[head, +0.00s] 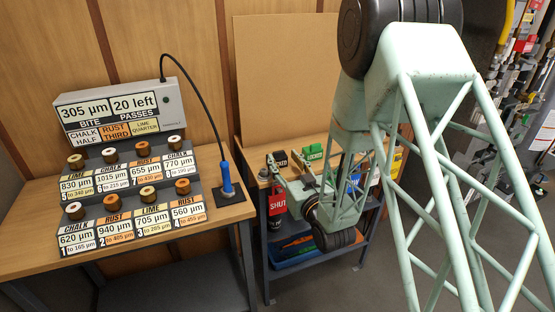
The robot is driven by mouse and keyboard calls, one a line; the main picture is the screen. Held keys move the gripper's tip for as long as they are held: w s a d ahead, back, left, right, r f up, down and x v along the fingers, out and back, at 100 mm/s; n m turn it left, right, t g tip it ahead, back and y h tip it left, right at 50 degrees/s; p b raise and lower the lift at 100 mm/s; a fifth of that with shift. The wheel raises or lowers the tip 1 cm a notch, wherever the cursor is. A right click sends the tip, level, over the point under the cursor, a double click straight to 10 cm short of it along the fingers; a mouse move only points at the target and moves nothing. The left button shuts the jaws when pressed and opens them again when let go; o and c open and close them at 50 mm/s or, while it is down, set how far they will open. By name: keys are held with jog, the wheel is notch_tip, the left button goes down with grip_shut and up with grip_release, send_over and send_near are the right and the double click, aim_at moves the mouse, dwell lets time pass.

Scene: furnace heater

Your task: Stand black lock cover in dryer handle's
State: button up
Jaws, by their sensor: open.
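A small black block with pale lettering (281,157), which looks like the black lock cover, stands on the small wooden bench behind my gripper. I cannot read its lettering. My gripper (287,169) is low over the front of that bench, open, with nothing seen between its fingers. It appears in front of the black block; I cannot tell the exact gap. A red tag reading SHUT (277,203) hangs at the bench's front edge. No dryer handle can be made out; my arm hides much of the bench's right part.
A green block reading LOCKOUT (315,152) stands right of the black one. A blue item (354,183) is partly behind my arm. Left is a table (130,243) with a labelled spool rack (100,194), a display box (120,108) and a corded blue probe (226,178).

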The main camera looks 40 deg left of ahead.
aim_at(280, 154)
jog(key=shift+b+x, duration=0.55)
jog(key=shift+x, duration=2.05)
jog(key=shift+f, duration=0.1)
jog(key=shift+c, duration=0.3)
jog(key=c, duration=0.9)
